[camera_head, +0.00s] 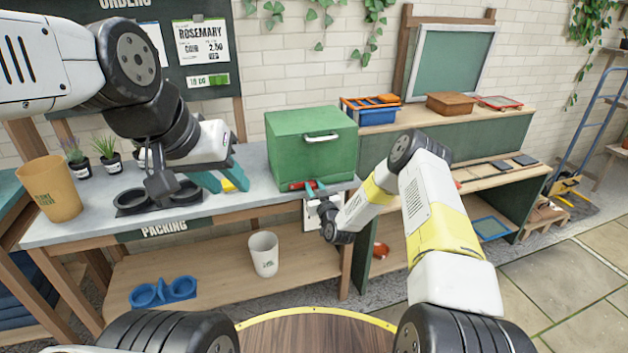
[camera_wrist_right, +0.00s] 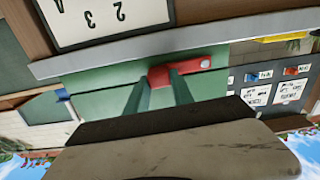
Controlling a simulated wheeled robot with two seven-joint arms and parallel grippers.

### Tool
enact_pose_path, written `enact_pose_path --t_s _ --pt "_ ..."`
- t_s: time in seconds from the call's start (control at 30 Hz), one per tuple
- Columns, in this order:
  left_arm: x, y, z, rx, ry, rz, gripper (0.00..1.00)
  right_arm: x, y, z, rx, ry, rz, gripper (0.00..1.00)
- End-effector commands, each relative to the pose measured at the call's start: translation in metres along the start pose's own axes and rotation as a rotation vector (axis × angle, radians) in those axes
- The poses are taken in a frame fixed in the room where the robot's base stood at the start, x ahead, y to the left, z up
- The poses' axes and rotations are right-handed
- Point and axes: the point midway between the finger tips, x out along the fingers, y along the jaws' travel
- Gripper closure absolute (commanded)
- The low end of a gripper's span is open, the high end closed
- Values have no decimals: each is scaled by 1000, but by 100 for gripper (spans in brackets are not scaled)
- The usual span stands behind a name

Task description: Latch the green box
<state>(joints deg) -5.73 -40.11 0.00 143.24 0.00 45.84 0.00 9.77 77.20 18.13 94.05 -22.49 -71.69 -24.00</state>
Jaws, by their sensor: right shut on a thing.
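The green box (camera_head: 312,148) stands on the grey bench with its lid down and a pale handle (camera_head: 321,138) on its front. A red latch (camera_head: 297,185) sits low on the front of the box. My right gripper (camera_head: 313,187) is at this latch. In the right wrist view the red latch (camera_wrist_right: 180,72) lies between the teal fingertips (camera_wrist_right: 160,82), which are shut on it. Whether the latch is fastened cannot be told. My left gripper (camera_head: 226,177) is over the bench left of the box, its teal fingers apart, with nothing seen held.
A yellow item (camera_head: 235,180) lies by my left gripper. A tan pot (camera_head: 52,190), small potted plants (camera_head: 108,155) and a black two-ring holder (camera_head: 130,201) are on the bench's left. A white pot (camera_head: 263,254) and blue holder (camera_head: 163,292) are on the lower shelf.

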Motion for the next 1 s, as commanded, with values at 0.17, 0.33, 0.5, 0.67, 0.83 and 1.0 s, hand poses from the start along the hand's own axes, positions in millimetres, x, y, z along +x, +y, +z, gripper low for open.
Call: enact_pose_path --t_s 0.17,0.33,0.5,0.67,0.83,1.0 --pt "0 0 0 0 0 0 64 0 -2 -8 -97 0 -2 100" --pt "0 0 0 0 0 0 64 0 -5 -18 -238 0 -3 100" --pt "0 0 0 0 0 0 64 0 -10 -28 -400 1 -4 100" --pt "0 0 0 0 0 0 64 0 -16 -37 -553 0 -4 100" --pt "0 0 0 0 0 0 64 0 -23 -47 -714 1 -3 100" --pt "0 0 0 0 0 0 64 0 -32 -53 -876 1 -3 100"
